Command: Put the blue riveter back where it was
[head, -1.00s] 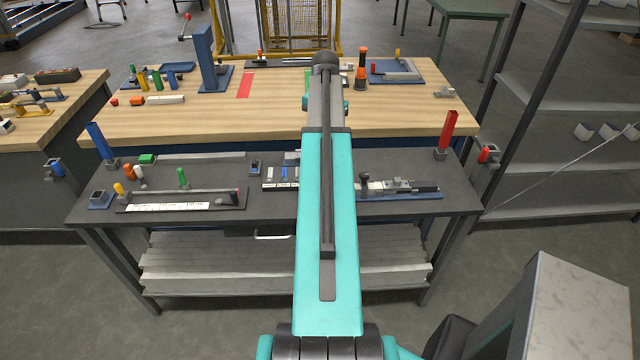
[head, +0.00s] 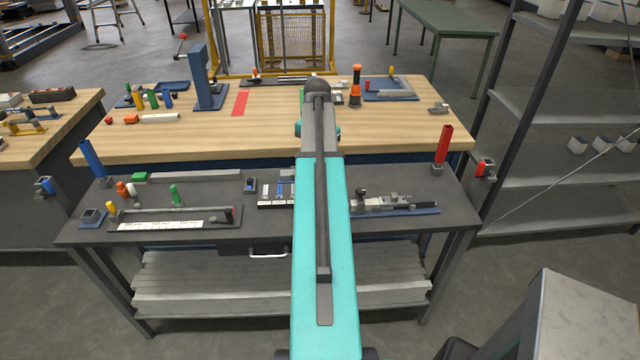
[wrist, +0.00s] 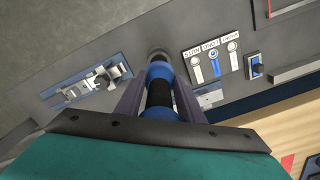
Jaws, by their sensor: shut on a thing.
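In the wrist view my gripper (wrist: 160,98) is shut on the blue riveter (wrist: 158,72), a round blue body with a black middle band. The fingers press on it from both sides. Its far end is grey and points away over the dark grey worktop. In the head view my arm hides the gripper and the riveter. An orange and black tool (head: 355,88) of similar form stands upright on the wooden bench.
A small blue holder (wrist: 256,67) is beside the rack. A fixture on a blue base (head: 395,206) lies on the right of the dark worktop (head: 245,218). A red post (head: 444,146) and a blue post (head: 90,157) stand at its ends. A tall blue stand (head: 205,82) is behind.

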